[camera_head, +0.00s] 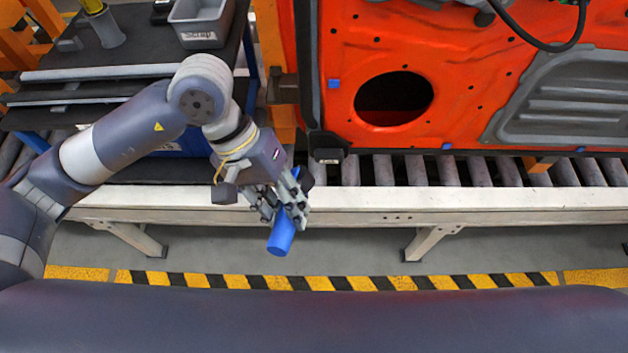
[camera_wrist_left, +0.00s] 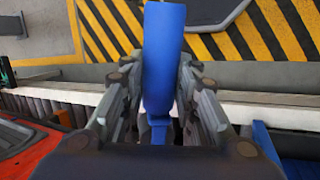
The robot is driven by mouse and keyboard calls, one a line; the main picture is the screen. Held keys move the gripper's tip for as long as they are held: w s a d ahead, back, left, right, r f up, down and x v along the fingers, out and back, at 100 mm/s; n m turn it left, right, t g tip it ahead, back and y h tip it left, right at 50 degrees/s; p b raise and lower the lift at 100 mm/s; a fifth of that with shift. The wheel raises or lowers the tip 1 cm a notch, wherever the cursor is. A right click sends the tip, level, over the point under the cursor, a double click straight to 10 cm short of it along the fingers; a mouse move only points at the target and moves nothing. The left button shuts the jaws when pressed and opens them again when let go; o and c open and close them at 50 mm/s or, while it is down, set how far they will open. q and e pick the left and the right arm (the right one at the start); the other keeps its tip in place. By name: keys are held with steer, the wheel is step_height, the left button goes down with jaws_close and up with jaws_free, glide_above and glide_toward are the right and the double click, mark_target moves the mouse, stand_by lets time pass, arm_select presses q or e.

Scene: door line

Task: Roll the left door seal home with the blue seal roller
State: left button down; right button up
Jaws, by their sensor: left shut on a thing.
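My left gripper (camera_head: 280,205) is shut on the blue seal roller (camera_head: 281,238). The roller's thick blue end sticks out below the fingers, in front of the pale conveyor rail. In the left wrist view the blue roller (camera_wrist_left: 163,60) stands between the two fingers of the left gripper (camera_wrist_left: 160,100). The orange door (camera_head: 455,70) hangs at the upper right, with a dark seal strip (camera_head: 308,70) along its left edge. The gripper is below and left of the door's lower left corner, apart from it. My right gripper is not in view.
A roller conveyor (camera_head: 380,172) with a pale front rail (camera_head: 450,202) runs beneath the door. A dark shelf at the upper left holds a grey bin (camera_head: 200,22). Yellow-black floor tape (camera_head: 330,283) crosses the clear floor in front.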

mark_target(303, 167)
arm_select(q)
steer(key=d+n+h, duration=0.1)
steer(key=h, duration=0.3)
steer(key=w+d+r+n+t+h, duration=0.1)
steer(key=n+h, duration=0.1)
steer(key=h, duration=0.2)
steer(key=w+d+n+h, duration=0.1)
steer(key=h, duration=0.2)
steer(key=shift+w+d+r+n+h+b, duration=0.1)
steer(key=shift+w+r+n+h+b, duration=0.2)
steer(key=shift+h+b, duration=0.1)
steer(key=shift+w+a+t, duration=0.1)
steer(key=shift+a+t, duration=0.1)
steer(key=shift+t, duration=0.1)
steer(key=shift+w+t, duration=0.3)
steer(key=shift+w, duration=0.4)
steer(key=w+p, duration=0.1)
steer(key=w, duration=0.2)
steer(key=shift+w, duration=0.15)
steer(key=shift+w+p, duration=0.35)
steer(key=shift+w, duration=0.1)
steer(key=shift+w+f, duration=0.1)
steer(key=shift+w, duration=0.05)
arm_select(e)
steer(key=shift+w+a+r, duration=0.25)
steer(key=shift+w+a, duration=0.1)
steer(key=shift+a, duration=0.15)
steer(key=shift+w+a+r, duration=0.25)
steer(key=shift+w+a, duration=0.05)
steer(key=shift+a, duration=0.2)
